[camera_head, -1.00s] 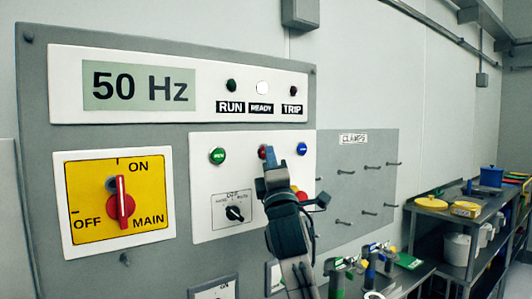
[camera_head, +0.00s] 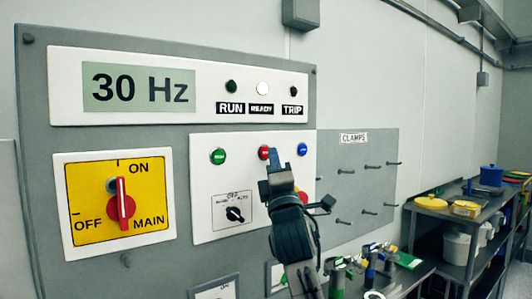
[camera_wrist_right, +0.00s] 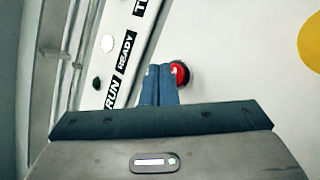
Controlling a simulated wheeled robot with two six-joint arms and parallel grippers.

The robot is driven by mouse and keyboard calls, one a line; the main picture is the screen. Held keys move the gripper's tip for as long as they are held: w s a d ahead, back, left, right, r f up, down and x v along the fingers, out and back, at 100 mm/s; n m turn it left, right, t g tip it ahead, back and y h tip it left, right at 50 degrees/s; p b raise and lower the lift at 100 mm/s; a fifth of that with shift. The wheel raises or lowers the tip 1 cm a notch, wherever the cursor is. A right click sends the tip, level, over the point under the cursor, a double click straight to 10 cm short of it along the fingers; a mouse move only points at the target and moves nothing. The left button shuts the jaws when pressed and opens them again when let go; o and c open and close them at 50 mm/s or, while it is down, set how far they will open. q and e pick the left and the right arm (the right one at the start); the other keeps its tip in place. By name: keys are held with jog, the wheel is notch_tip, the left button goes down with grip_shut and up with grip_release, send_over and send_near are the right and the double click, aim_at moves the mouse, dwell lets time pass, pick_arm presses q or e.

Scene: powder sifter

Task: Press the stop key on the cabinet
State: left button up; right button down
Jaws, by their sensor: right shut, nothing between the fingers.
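The red stop key (camera_head: 264,152) sits on the white button plate of the cabinet (camera_head: 150,30), between a green key (camera_head: 218,156) and a blue key (camera_head: 302,148). My right gripper (camera_head: 276,156) is shut and empty, its fingertips just to the right of the red key in the head view. In the wrist view the closed blue fingertips (camera_wrist_right: 160,72) lie beside the red key (camera_wrist_right: 182,74) and overlap its edge; I cannot tell whether they touch it. My left gripper is not in view.
The display (camera_head: 138,88) reads 30 Hz. The READY lamp (camera_head: 263,88) is white; RUN (camera_head: 231,87) and TRIP (camera_head: 294,91) look dark. The main switch (camera_head: 121,206) points up toward ON. A clamp board (camera_head: 350,205) and a bench (camera_head: 410,280) with clamps stand right.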

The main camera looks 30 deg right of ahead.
jog(key=shift+s, duration=0.1)
jog(key=shift+y, duration=0.3)
jog(key=s, duration=0.4)
jog(key=shift+s+d+p, duration=0.2)
jog(key=shift+s+p, duration=0.2)
dwell(0.5)
